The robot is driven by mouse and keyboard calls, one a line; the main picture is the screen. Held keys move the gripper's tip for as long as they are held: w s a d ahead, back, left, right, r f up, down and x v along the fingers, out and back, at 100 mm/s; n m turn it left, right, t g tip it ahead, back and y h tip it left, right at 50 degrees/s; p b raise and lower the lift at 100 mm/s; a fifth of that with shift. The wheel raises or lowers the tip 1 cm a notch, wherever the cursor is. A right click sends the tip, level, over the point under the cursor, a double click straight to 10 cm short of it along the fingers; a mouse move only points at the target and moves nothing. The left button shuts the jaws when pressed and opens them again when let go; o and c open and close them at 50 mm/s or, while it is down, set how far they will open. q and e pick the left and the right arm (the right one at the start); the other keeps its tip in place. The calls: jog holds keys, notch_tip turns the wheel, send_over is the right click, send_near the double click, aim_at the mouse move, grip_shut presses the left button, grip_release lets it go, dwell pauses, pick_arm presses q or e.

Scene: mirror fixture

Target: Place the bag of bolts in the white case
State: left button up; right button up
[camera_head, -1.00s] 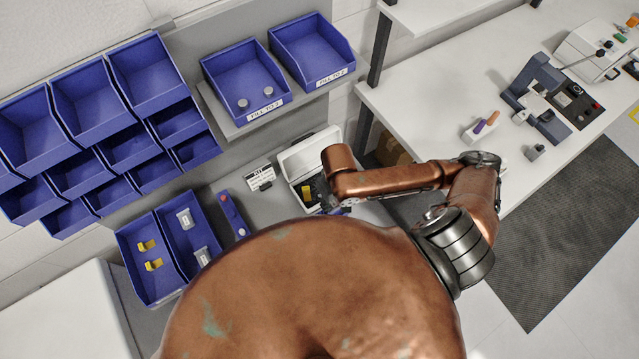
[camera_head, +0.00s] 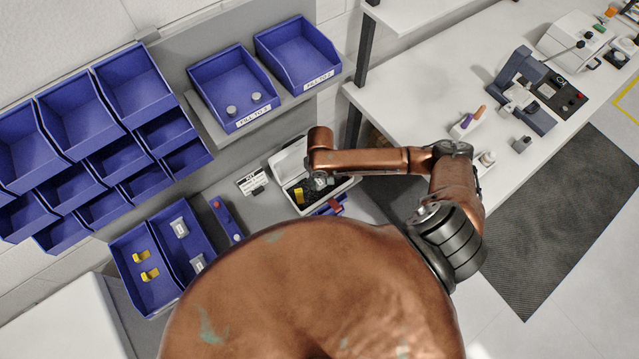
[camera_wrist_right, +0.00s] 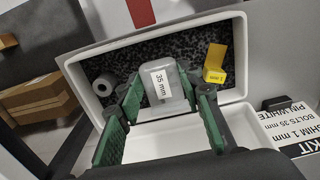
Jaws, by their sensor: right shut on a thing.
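The white case (camera_head: 284,163) stands open on the bench in the head view, its lid up at the back. In the right wrist view the case (camera_wrist_right: 62,62) has a dark speckled lining. My right gripper (camera_wrist_right: 165,100) is over the case, its green-padded fingers on either side of the bag of bolts (camera_wrist_right: 159,82), a pale bag labelled "35 mm". It is shut on the bag, which overlaps the lining in view; I cannot tell whether it touches it. A grey round part (camera_wrist_right: 104,85) and a yellow part (camera_wrist_right: 215,62) lie in the case. My left gripper is out of view.
Blue bins hold yellow parts (camera_head: 150,274) and labelled grey bags (camera_head: 181,227). More blue bins (camera_head: 68,112) hang on the wall. A white bench (camera_head: 405,105) with tools stretches to the right.

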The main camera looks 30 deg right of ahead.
aim_at(320, 182)
jog(key=shift+w+d+f, duration=0.1)
jog(key=shift+w+f, duration=0.15)
jog(key=shift+f, duration=1.5)
jog(key=shift+f, duration=0.15)
jog(key=o, duration=1.1)
notch_tip(320, 182, up, 12)
jog(key=shift+r, duration=0.2)
